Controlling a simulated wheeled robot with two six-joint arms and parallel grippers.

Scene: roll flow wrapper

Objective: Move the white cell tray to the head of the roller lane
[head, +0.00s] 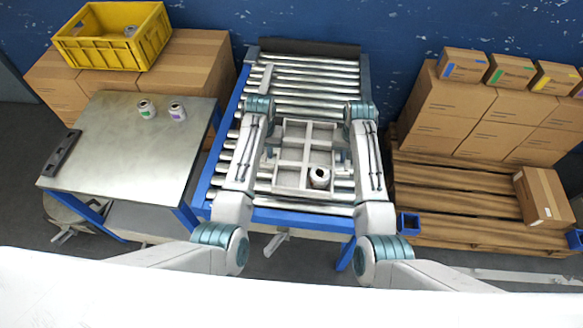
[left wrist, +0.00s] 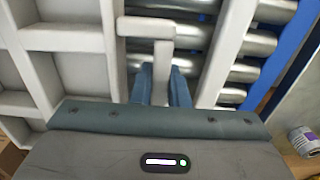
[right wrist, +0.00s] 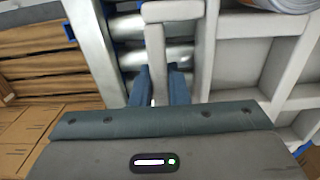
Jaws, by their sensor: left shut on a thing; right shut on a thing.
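The white cell tray (head: 307,148), divided into square cells, is over the near half of the roller lane (head: 310,88). I cannot tell whether it rests on the rollers or hangs just above them. One white can (head: 319,176) stands in its near right cell; the other cells look empty. My left gripper (head: 268,153) is shut on the tray's left handle, seen in the left wrist view (left wrist: 162,70). My right gripper (head: 346,157) is shut on its right handle, seen in the right wrist view (right wrist: 156,62). My forearms hide parts of the lane's sides.
A steel table (head: 130,150) with two cans (head: 146,108) (head: 177,111) stands left. A yellow crate (head: 112,50) sits on cartons behind it. A pallet (head: 450,190) with cartons is on the right. A dark board (head: 310,47) closes the lane's far end. The far rollers are clear.

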